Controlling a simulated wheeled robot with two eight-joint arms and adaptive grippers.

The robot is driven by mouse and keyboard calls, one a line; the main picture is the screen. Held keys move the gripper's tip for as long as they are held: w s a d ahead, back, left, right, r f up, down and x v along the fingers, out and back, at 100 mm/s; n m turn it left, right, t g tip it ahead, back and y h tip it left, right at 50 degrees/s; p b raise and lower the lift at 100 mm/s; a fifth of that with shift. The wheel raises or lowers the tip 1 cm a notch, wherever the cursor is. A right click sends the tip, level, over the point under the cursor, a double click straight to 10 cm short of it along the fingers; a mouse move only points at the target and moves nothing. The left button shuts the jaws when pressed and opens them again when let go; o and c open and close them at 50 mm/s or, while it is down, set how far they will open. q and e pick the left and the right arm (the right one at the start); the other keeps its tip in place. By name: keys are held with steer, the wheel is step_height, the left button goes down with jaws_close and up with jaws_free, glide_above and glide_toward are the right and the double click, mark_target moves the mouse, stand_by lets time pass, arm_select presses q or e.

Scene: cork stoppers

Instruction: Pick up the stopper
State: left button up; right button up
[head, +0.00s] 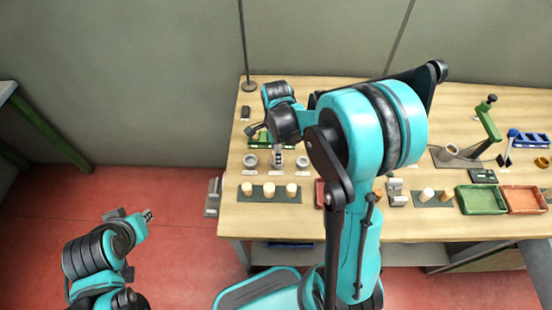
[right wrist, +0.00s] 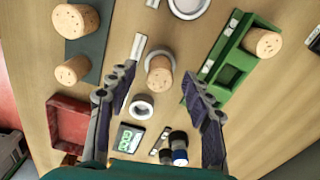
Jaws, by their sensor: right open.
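Several tan cork stoppers are in view. One stopper (right wrist: 160,78) stands at a white ring holder between my right gripper's fingers in the right wrist view; I cannot tell whether they touch it. My right gripper (right wrist: 160,90) is open around it, and shows small over the table in the head view (head: 268,146). Two stoppers (right wrist: 75,21) (right wrist: 72,70) are on a dark mat to the left, and another stopper (right wrist: 262,42) is at a green rack (right wrist: 205,72) to the right. My left gripper (head: 147,215) is off the table; its jaw state is unclear.
An empty ring holder (right wrist: 142,106), a red tray (right wrist: 68,120) and a device with a green display (right wrist: 129,138) lie near the fingers. The wooden table (head: 232,215) also holds a green tray (head: 480,199) and an orange tray (head: 523,200) at right.

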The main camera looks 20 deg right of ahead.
steer(key=shift+f, duration=0.65)
arm_select(q)
steer(key=shift+f, duration=0.2)
arm_select(e)
steer(key=c, duration=0.9)
steer(key=shift+r, duration=0.1)
